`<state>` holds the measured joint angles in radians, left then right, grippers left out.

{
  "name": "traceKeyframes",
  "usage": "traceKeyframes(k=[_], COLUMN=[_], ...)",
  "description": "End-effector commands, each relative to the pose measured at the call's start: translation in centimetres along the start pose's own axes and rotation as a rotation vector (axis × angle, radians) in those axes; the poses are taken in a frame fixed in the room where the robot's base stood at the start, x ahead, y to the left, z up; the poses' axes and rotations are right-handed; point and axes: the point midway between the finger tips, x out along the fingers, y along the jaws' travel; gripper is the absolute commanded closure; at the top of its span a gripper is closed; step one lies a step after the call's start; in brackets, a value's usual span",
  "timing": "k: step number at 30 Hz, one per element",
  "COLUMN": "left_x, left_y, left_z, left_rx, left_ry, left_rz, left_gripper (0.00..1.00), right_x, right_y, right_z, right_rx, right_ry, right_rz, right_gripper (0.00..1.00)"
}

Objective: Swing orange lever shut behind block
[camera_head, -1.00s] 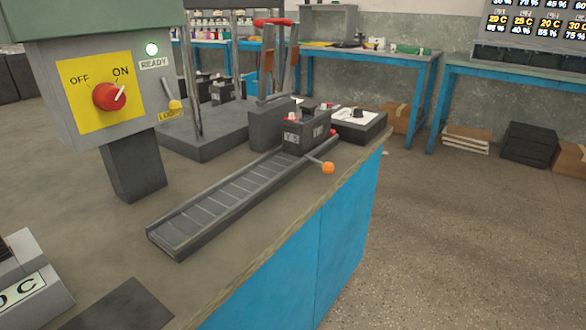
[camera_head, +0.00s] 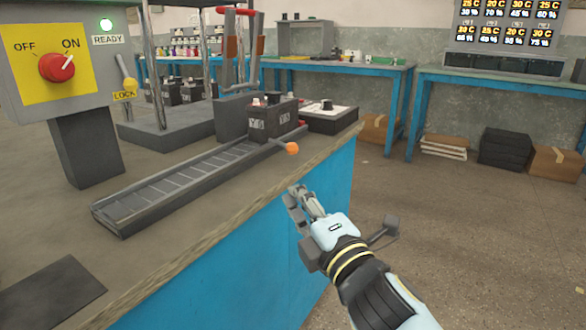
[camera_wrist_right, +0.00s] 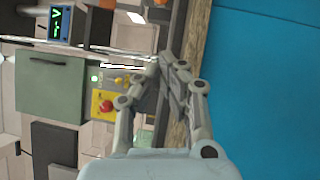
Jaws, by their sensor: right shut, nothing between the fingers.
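The orange lever knob (camera_head: 292,148) sits on a short grey arm that sticks out toward the bench's front edge. The dark block (camera_head: 268,122), with white markings on its front, stands at the far end of the grey roller track (camera_head: 180,186). My right gripper (camera_head: 296,193) is shut and empty, in front of the blue bench side, below and nearer than the orange knob, apart from it. In the right wrist view its fingers (camera_wrist_right: 170,62) lie close together by the bench edge. My left gripper is not in view.
A control box with a red knob (camera_head: 58,67) on a yellow plate and a lit green lamp stands at left. A press frame with red-tipped handles (camera_head: 236,11) rises behind the track. A white-topped box (camera_head: 328,117) sits right of the block.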

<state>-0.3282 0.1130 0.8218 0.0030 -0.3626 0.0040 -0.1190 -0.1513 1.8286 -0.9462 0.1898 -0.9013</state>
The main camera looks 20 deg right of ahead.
Motion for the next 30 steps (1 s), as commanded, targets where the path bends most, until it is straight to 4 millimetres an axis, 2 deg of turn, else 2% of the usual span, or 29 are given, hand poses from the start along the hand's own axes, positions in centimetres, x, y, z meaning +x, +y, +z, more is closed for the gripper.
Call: traceKeyframes(k=[9, 13, 19, 30], left_x=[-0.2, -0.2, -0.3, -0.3], left_y=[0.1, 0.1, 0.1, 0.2], left_z=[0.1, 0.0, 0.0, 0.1], left_rx=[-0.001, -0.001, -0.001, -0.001], left_ry=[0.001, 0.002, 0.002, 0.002], left_rz=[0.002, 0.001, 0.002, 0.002], left_gripper=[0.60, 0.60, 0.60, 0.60], right_x=[6.8, 9.1, 10.8, 11.3], right_y=[0.2, 0.1, 0.0, 0.0], right_z=[0.1, 0.4, 2.3, 2.9], right_rx=[0.001, -0.001, 0.000, 0.002], right_ry=[0.000, 0.001, 0.000, 0.000], right_rz=[0.002, 0.001, -0.001, -0.002], right_gripper=[1.00, 1.00, 1.00, 1.00])
